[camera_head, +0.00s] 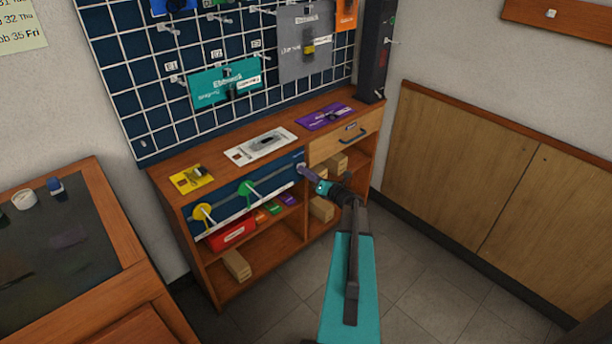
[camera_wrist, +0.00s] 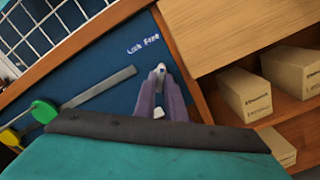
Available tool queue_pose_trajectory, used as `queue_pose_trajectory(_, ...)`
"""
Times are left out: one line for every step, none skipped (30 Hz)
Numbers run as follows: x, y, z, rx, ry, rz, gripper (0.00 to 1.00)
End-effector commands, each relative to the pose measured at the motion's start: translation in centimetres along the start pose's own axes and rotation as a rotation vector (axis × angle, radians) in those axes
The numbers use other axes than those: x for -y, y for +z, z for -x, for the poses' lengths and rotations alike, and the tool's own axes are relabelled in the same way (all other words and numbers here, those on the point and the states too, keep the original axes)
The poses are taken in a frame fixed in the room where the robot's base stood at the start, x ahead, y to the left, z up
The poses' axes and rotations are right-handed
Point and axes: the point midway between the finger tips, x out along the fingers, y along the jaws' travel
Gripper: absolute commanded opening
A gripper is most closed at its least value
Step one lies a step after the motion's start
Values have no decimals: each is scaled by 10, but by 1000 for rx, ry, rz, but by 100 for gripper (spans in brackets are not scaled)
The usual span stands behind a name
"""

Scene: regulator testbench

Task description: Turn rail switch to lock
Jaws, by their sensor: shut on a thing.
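The rail switch (camera_wrist: 161,70) is a small white knob on the dark blue panel (camera_wrist: 110,100), just below printed words that read like "Lock" and "Free". In the wrist view my gripper (camera_wrist: 161,80) has its purple fingers close on both sides of the switch and shut on it. The fingers hide part of the switch, and I cannot tell which word it points to. In the head view my gripper (camera_head: 303,171) reaches the right end of the same panel, below the cabinet top.
A green round part (camera_head: 245,190) and a yellow one (camera_head: 202,212), each with a pale bar, sit left on the panel. A drawer (camera_head: 344,140) and shelves with boxes (camera_head: 322,209) are to the right. Colored packs lie on the cabinet top. The floor in front is clear.

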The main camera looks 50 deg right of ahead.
Motion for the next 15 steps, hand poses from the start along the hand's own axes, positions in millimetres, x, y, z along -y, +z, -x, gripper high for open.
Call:
queue_pose_trajectory(2, -3, 0, 1, 0, 33, 0)
queue_pose_trajectory(2, -3, 0, 1, 0, 56, 0)
queue_pose_trajectory(2, -3, 0, 1, 1, 87, 0)
queue_pose_trajectory(2, -3, 0, 1, 1, 111, 0)
queue_pose_trajectory(2, -3, 0, 1, 1, 137, 0)
queue_pose_trajectory(2, -4, 0, 1, 1, 173, 0)
queue_pose_trajectory(2, -4, 0, 1, 1, 199, 0)
queue_pose_trajectory(2, -4, 0, 1, 1, 226, 0)
queue_pose_trajectory(3, -4, 0, 1, 0, 264, 0)
queue_pose_trajectory(3, -4, 0, 1, 0, 293, 0)
queue_pose_trajectory(3, -4, 0, 1, 0, 322, 0)
queue_pose_trajectory(3, -4, 0, 2, 0, 360, 0)
queue_pose_trajectory(3, -4, 0, 2, 0, 388, 0)
queue_pose_trajectory(3, -4, 0, 2, 0, 416, 0)
queue_pose_trajectory(3, -4, 0, 1, 0, 454, 0)
